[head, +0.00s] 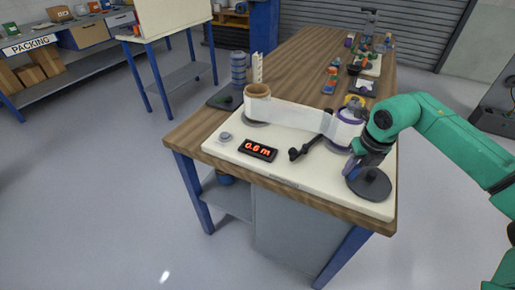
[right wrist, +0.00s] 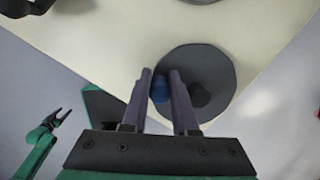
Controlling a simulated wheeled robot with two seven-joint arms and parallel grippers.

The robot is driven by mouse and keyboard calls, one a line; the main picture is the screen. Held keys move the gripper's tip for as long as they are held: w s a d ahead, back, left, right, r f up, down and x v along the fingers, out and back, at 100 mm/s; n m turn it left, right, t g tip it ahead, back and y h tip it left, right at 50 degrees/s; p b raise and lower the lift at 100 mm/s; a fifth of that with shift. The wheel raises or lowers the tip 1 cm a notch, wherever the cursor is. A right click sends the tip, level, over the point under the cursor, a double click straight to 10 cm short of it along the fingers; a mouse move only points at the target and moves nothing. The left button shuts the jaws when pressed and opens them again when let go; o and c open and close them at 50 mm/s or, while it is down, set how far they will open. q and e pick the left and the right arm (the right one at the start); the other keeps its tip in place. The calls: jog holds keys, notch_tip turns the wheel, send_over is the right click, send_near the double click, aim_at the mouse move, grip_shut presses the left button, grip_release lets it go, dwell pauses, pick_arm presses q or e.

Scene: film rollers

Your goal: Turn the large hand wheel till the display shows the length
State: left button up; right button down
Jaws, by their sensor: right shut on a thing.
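The large hand wheel (head: 372,186) is a dark grey disc at the front right corner of the cream panel. It fills the middle of the right wrist view (right wrist: 222,68), with a dark hub and a blue knob (right wrist: 159,88) near its left rim. My right gripper (head: 352,168) is shut on the blue knob, with its fingers on either side in the wrist view (right wrist: 162,78). The display (head: 258,149) reads 0.6 m in red. My left gripper (right wrist: 55,117) shows small at the left of the wrist view, open and empty, away from the wheel.
A white film (head: 292,115) runs from the left roller (head: 257,92) to the right roll (head: 346,126). A black crank lever (head: 306,148) and a grey button (head: 225,136) sit on the panel (head: 225,151). Several small items stand farther back on the wooden table (head: 310,50).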

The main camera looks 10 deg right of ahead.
jog(key=shift+s+r, duration=0.1)
jog(key=shift+s, duration=0.35)
jog(key=shift+s+r, duration=0.2)
jog(key=shift+s+f+b, duration=0.25)
jog(key=shift+f+b, duration=0.05)
jog(key=shift+b, duration=0.35)
jog(key=c, duration=1.6)
grip_release()
jog(key=shift+s+r, duration=0.15)
jog(key=shift+s, duration=0.05)
jog(key=shift+c, duration=1.3)
grip_release()
jog(key=shift+o, duration=1.3)
jog(key=shift+a, duration=0.1)
jog(key=shift+r, duration=0.1)
jog(key=shift+c, duration=0.2)
jog(key=shift+w, duration=0.1)
jog(key=shift+c, duration=0.4)
jog(key=shift+r, duration=0.15)
